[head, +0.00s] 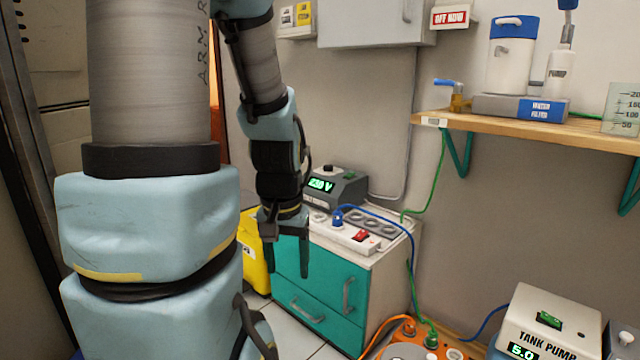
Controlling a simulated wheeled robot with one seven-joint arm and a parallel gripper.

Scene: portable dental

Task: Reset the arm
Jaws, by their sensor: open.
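My arm fills the left half of the head view, its large links close to the camera. My gripper (287,258) hangs at the end of the arm and points down, its two dark fingers apart with nothing between them. It appears in front of the teal-fronted cabinet (318,290), overlapping its left part. I cannot tell how far the fingertips are from the cabinet front.
The cabinet top holds a voltage unit (336,187) and a power strip (350,235) with a blue cable. A yellow container (255,262) stands left of it. A wooden shelf (530,134) is at upper right. A tank pump (548,325) and orange unit (408,345) are at lower right.

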